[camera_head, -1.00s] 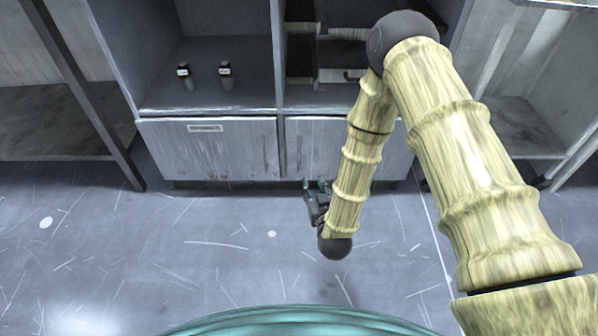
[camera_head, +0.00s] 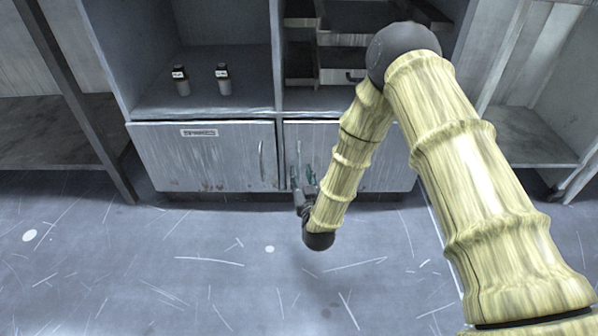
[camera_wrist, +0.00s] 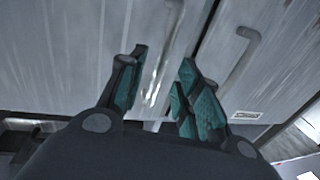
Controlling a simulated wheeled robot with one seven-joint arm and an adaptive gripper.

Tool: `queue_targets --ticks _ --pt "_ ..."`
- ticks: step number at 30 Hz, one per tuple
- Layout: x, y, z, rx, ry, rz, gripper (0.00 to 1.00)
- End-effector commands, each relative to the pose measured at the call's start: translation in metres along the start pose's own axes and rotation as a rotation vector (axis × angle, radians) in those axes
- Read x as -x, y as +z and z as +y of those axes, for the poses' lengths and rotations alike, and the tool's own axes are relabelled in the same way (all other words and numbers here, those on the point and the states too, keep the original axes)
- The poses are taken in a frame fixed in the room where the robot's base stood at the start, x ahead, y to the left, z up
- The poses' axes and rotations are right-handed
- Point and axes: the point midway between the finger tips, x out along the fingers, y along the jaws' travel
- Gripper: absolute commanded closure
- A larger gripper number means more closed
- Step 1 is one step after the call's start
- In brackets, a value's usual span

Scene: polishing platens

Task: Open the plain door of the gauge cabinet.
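The gauge cabinet has two lower doors, both shut. The plain door (camera_head: 345,165) is on the right in the head view, partly hidden by my arm; it also fills the left of the wrist view (camera_wrist: 60,60). Its upright handle (camera_head: 299,155) is near its left edge. The labelled door (camera_head: 205,160) is on the left, with its own handle (camera_head: 262,160). My gripper (camera_head: 303,175) is at the plain door's handle side. In the wrist view its teal-padded fingers (camera_wrist: 160,85) are apart, with a pale handle-like strip between them; contact cannot be told.
Two small dark-capped bottles (camera_head: 181,82) (camera_head: 223,79) stand on the shelf above the labelled door. Drawers (camera_head: 340,65) sit above the plain door. Open shelving stands at both sides. The floor (camera_head: 150,260) before the cabinet is clear.

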Motion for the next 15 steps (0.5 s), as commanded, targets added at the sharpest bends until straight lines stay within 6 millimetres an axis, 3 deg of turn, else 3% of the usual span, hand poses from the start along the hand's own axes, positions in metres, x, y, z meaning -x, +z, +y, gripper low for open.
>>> queue_targets --ticks 6,15 --pt "-0.029 0.002 0.0 0.0 0.001 0.001 0.66" --pt "-0.042 0.0 0.0 0.0 0.0 -0.001 0.66"
